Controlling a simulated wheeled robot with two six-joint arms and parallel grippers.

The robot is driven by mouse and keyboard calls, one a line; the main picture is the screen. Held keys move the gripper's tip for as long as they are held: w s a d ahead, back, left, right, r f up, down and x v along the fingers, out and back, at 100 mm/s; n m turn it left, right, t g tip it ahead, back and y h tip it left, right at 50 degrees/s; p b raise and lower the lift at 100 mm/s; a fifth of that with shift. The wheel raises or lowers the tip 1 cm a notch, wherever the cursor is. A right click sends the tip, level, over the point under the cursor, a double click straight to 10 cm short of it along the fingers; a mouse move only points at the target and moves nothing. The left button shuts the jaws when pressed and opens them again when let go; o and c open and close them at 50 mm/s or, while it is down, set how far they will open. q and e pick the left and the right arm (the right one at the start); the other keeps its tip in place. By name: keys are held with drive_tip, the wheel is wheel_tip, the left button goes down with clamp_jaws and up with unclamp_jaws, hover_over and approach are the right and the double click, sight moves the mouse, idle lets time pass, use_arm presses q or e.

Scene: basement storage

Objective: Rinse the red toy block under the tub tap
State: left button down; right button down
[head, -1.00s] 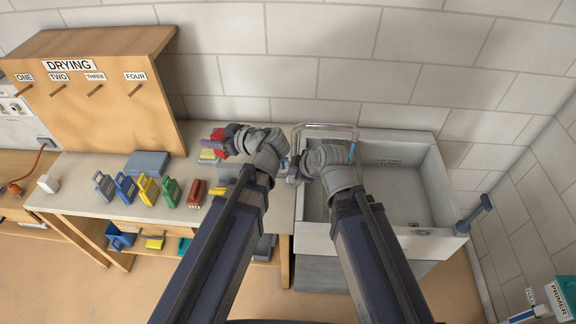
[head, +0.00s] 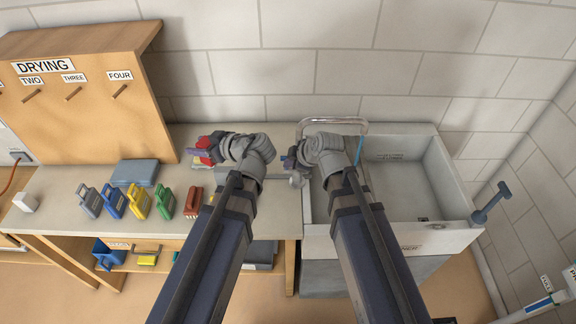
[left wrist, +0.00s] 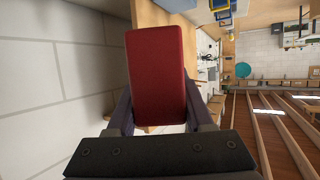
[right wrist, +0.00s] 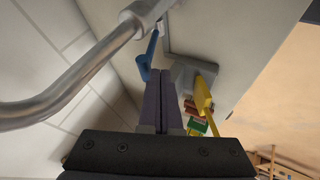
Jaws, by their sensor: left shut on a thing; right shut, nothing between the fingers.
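The red toy block (head: 206,146) is held in my left gripper (head: 211,150), above the back of the bench, left of the tub. In the left wrist view the block (left wrist: 157,75) sits upright between the fingers. My right gripper (head: 290,160) is shut and empty at the tub's left edge; its closed fingers (right wrist: 162,105) show in the right wrist view. The grey tub (head: 434,190) stands right of the bench. The silver tap pipe (head: 335,121) arches over its back left; the pipe (right wrist: 70,98) crosses the right wrist view, near a blue lever-like part (right wrist: 147,62). My right arm covers part of the tub.
A wooden DRYING board (head: 90,110) with pegs is behind. A grey handle (head: 491,202) sticks out at the tub's right. The tub's right side is clear.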

drive_tip(key=w+p, duration=0.1)
drive_tip(key=w+r+g+p, duration=0.1)
drive_tip(key=w, duration=0.1)
drive_tip(key=shift+w+r+g+p, duration=0.1)
drive_tip(key=shift+r+g+p, duration=0.1)
drive_tip(key=shift+g+p, duration=0.15)
drive_tip(key=shift+f, duration=0.15)
drive_tip(key=shift+s, duration=0.35)
